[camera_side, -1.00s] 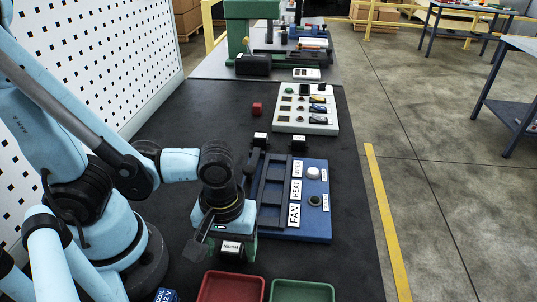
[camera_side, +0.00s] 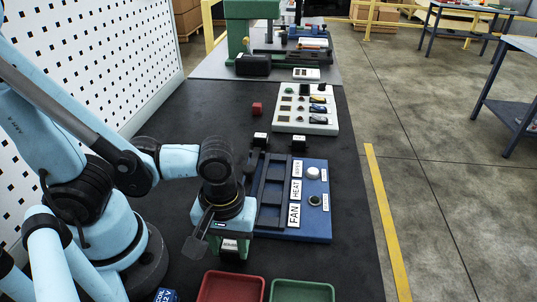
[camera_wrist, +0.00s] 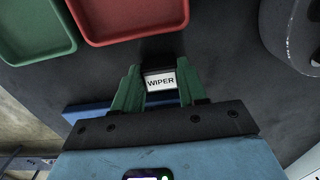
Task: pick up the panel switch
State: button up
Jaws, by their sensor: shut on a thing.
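A small black panel switch with a white label reading WIPER (camera_wrist: 161,81) sits between the two green fingers of my gripper (camera_wrist: 159,90) in the wrist view. In the side view my gripper (camera_side: 231,246) is shut on this switch (camera_side: 230,244), left of the blue panel's near end. The blue panel (camera_side: 320,222) has a dark slotted frame, FAN and HEAT labels, a white knob and a dark round button. Whether the switch touches the table is hard to tell.
A red tray (camera_side: 232,273) and a green tray (camera_side: 303,283) lie at the near edge. Two other black switches (camera_side: 260,139) (camera_side: 299,142) stand beyond the panel.

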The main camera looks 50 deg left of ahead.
aim_at(232, 247)
notch_tip(232, 247, up, 12)
dwell(1.1)
jog(key=w+a, duration=0.7)
jog(key=w, duration=0.4)
jog(key=w+a, duration=0.7)
jog(key=w, duration=0.4)
jog(key=shift+d+f, duration=0.15)
jog(key=shift+f, duration=4.85)
jog(key=shift+f, duration=0.3)
